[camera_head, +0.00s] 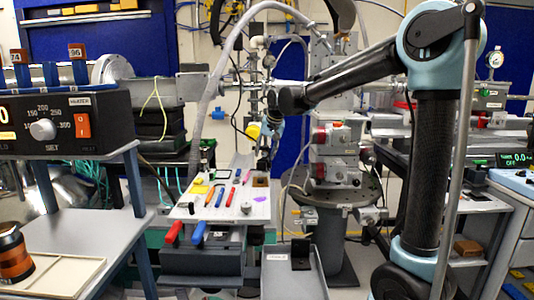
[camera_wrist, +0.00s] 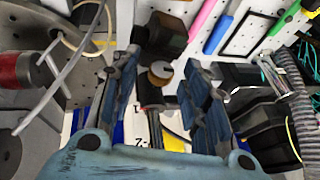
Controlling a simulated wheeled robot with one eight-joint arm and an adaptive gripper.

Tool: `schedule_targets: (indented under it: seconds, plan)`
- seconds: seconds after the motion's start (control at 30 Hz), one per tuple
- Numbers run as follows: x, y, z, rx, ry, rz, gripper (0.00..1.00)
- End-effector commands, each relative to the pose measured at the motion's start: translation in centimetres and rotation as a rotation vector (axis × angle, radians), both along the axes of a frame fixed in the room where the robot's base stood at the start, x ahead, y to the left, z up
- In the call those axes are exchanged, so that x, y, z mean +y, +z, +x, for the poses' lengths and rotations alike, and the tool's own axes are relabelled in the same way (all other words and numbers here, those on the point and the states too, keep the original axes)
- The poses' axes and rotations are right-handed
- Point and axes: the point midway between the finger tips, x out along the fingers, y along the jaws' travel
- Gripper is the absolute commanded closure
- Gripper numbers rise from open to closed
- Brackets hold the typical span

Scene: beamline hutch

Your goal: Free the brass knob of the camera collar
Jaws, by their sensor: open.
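In the wrist view, a small round brass knob (camera_wrist: 160,72) sits in the gap between the two fingers of my gripper (camera_wrist: 157,78). The fingers are open, one on each side of the knob, and appear apart from it. A dark post-like part (camera_wrist: 153,125) shows below the knob, and a dark block (camera_wrist: 166,33) lies beyond it. I cannot tell which of these is the camera collar. In the head view my gripper (camera_head: 264,158) points down over the back of the white perforated board; the knob cannot be made out there.
A flanged instrument stand (camera_head: 335,190) rises close on the right. A heater controller (camera_head: 65,125) stands at left.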

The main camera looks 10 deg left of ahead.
Motion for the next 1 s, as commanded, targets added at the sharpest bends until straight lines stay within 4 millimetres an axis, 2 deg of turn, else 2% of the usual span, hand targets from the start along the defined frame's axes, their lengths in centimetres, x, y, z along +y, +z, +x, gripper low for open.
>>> schedule_targets:
  seconds: [0.27,0.43,0.67,1.0]
  plan:
    - [0.03,-0.08,0.02,0.0,0.0,0.0,0.6]
    - [0.04,-0.08,0.02,0.0,0.0,0.0,0.99]
    - [0.07,-0.09,-0.02,-0.002,0.001,-0.012,1.0]
    - [0.56,-0.11,-0.15,-0.047,0.003,-0.206,1.0]
